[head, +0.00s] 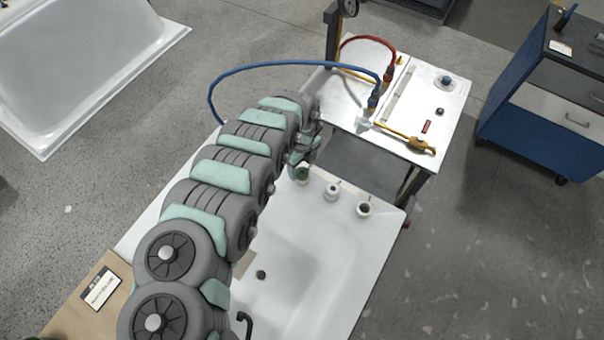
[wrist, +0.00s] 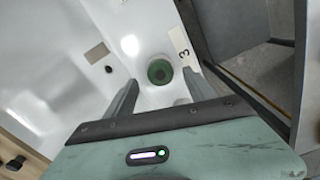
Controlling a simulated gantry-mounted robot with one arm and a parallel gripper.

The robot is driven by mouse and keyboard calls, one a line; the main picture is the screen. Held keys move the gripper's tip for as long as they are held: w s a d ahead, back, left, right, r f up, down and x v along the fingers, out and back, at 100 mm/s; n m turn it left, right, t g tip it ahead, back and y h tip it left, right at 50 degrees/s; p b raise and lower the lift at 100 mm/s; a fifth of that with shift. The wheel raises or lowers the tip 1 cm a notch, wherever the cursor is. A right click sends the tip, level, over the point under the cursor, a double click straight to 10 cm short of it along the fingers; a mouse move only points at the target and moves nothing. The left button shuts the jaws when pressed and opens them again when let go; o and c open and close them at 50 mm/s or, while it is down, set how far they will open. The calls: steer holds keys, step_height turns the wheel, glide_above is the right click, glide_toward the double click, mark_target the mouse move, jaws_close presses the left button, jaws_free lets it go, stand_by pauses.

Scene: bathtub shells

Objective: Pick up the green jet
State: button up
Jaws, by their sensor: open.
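The green jet (wrist: 160,71) shows in the wrist view as a round dark green piece with a dark centre, set on the white bathtub shell (wrist: 80,75). My gripper (wrist: 162,82) is open, with its two grey fingers to either side of the jet in that picture. I cannot tell how far the fingertips are from it. In the head view the jet (head: 302,174) is a small green spot at the tub's far end, partly hidden by my gripper (head: 300,160).
A white-topped cart (head: 440,115) with hoses and a yellow tool (head: 410,140) is just behind. A blue cabinet (head: 510,130) stands far right.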

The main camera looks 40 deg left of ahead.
mark_target(302, 175)
steer(key=shift+f, duration=1.35)
steer(key=shift+c, duration=0.2)
jaws_close()
